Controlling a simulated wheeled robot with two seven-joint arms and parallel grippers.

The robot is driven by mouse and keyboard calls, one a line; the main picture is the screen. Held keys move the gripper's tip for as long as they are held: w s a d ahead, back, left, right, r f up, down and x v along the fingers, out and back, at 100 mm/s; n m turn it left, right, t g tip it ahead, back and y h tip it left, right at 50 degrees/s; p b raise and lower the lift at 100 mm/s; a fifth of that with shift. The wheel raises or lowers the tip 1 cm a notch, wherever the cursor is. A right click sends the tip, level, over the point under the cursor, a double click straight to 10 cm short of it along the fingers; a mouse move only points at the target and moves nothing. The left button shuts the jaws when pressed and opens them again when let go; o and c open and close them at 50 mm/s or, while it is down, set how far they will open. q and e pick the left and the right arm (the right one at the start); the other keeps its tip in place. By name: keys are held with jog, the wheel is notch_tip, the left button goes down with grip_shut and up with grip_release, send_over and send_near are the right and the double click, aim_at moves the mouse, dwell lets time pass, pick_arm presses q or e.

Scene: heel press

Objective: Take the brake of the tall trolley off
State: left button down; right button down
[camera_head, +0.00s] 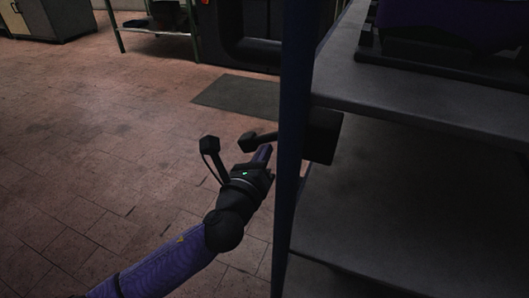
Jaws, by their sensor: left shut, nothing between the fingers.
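The tall trolley shows at the right, with a dark blue upright post (294,120) and grey shelves (420,105). A black block (323,137) sits at the post, and a short dark bar with a knob-like end (248,142) sticks out to the left of the post at the same height. They look like the brake and its lever, though the post hides where they join. My left gripper (263,154) is shut and empty, just below the bar and left of the post. I cannot tell whether it touches the bar. My right gripper is out of view.
A dark purple object (455,22) lies on the upper shelf. A dark grey mat (238,96) lies on the tiled floor beyond. A green-framed bench (155,30) and a cabinet (52,18) stand at the back. The floor at left is clear.

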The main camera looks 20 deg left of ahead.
pick_arm(q)
jog(key=shift+a+r, duration=0.1)
jog(key=shift+r, duration=0.05)
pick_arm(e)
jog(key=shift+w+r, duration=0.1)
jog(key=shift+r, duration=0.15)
